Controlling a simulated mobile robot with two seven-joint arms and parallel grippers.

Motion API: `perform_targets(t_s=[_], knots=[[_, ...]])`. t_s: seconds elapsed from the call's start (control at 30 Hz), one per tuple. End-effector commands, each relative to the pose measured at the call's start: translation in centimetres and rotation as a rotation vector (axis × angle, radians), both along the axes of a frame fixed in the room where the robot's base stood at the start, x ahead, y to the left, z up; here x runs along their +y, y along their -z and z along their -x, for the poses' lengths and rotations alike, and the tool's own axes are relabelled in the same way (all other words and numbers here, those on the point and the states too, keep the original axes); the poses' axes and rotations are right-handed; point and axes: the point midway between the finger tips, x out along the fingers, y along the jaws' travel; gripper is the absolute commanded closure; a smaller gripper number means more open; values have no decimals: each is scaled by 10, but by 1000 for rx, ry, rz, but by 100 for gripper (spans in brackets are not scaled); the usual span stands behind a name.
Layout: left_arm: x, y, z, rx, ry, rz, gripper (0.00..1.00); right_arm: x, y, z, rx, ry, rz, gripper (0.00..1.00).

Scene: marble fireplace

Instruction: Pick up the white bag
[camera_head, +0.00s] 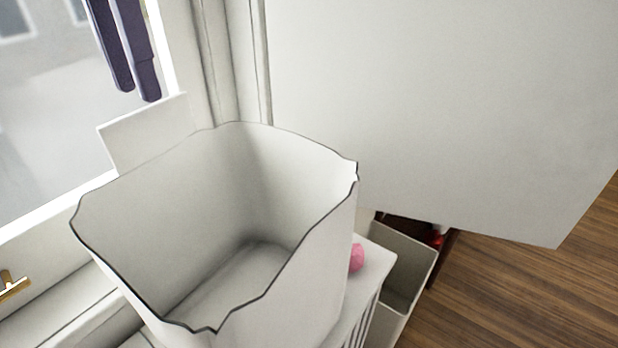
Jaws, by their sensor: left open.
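The white bag (215,225) stands open-topped in the middle of the view, with a wavy dark-edged rim. I see down into it, and it looks empty. My left gripper (137,88) shows at the top left as two dark purple fingers pointing down. It is open with nothing between the fingers, in front of the window, above and left of the bag's rim. It appears clear of the bag. The rest of the left arm is out of frame. My right gripper is not in view.
A pink object (357,257) lies on a white slatted surface (377,267) right of the bag. A pale open bin (407,250) stands lower right. A large white panel (450,110) fills the upper right. Wooden floor (530,290) shows at the lower right, a window (50,130) at left.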

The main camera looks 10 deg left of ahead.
Motion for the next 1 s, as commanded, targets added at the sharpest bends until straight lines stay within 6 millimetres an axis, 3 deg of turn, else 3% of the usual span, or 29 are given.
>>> perform_targets(t_s=[0.7, 1.0], knots=[[7, 92, -8, 6, -1, -7, 56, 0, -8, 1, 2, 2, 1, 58], [7, 96, -9, 4, -1, -8, 58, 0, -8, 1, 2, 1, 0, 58]])
